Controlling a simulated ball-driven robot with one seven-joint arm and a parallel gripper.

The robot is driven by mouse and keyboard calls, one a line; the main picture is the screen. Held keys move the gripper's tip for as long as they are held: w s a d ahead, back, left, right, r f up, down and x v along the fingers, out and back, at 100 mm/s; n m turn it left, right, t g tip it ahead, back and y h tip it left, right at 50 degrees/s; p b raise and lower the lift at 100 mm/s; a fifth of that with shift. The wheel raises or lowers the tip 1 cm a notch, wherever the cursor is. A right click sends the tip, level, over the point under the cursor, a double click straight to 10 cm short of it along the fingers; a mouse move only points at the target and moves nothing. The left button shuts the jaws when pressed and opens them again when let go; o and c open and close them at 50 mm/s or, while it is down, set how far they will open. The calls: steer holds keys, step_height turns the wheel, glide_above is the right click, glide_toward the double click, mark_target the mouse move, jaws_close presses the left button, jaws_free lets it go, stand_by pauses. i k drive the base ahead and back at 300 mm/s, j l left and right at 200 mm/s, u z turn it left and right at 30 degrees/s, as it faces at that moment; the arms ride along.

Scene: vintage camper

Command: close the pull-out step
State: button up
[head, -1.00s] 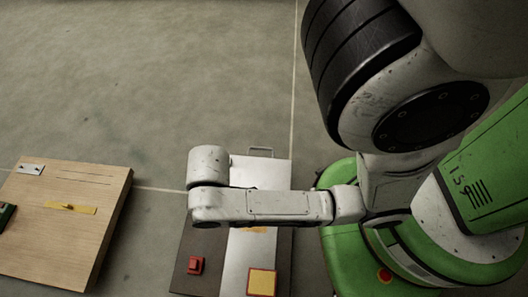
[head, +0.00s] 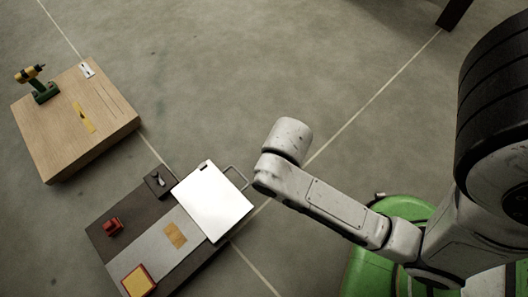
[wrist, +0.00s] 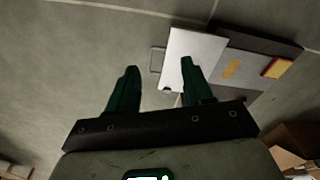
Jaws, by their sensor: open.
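The pull-out step is a white panel (head: 212,203) at the upper right end of a low dark and grey unit (head: 187,237). A thin grey loop handle (head: 238,178) sticks out from its outer edge. In the wrist view the white panel (wrist: 201,46) lies beyond the right finger, and the handle (wrist: 153,60) shows between and beyond my fingertips. My gripper (wrist: 158,68) is open and empty, with two dark green fingers apart.
A red block (head: 113,227), a small black box (head: 159,182) and a yellow square with a red border (head: 138,281) are on the unit. A wooden platform (head: 105,105) with a green and yellow drill (head: 40,84) stands at upper left.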

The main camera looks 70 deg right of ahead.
mark_target(212, 200)
steer(key=k+l+u, duration=0.25)
steer(key=k+l, duration=0.8)
steer(key=i+j, duration=0.25)
steer(key=i, duration=0.3)
steer(key=i+j+u, duration=0.15)
steer(key=i, duration=0.35)
